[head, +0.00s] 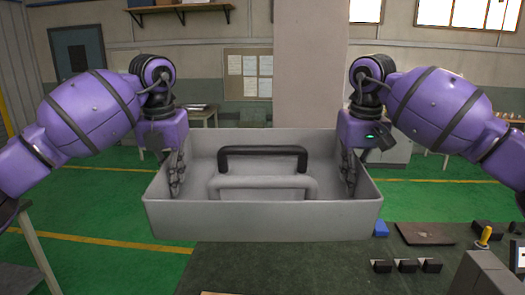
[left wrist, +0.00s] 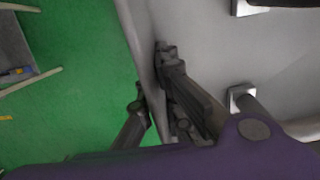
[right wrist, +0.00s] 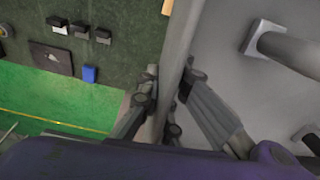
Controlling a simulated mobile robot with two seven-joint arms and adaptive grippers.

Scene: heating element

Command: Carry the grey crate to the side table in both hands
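The grey crate (head: 262,219) is in the middle of the head view, roughly level, and appears held above the dark work surface. A black handle-shaped part (head: 263,151) and a light grey one (head: 262,183) are inside it. My left gripper (head: 177,178) is shut on the crate's left wall, one finger inside and one outside; the wall (left wrist: 145,45) runs between the fingers in the left wrist view. My right gripper (head: 349,175) is shut on the right wall the same way, with the wall (right wrist: 180,50) between its fingers.
The dark green work surface (head: 300,268) lies below and right of the crate, with a blue block (head: 381,229), a dark plate (head: 425,234) and several small black blocks (head: 407,266). A wood-edged table (head: 38,248) shows at lower left. Green floor (head: 110,210) lies open between.

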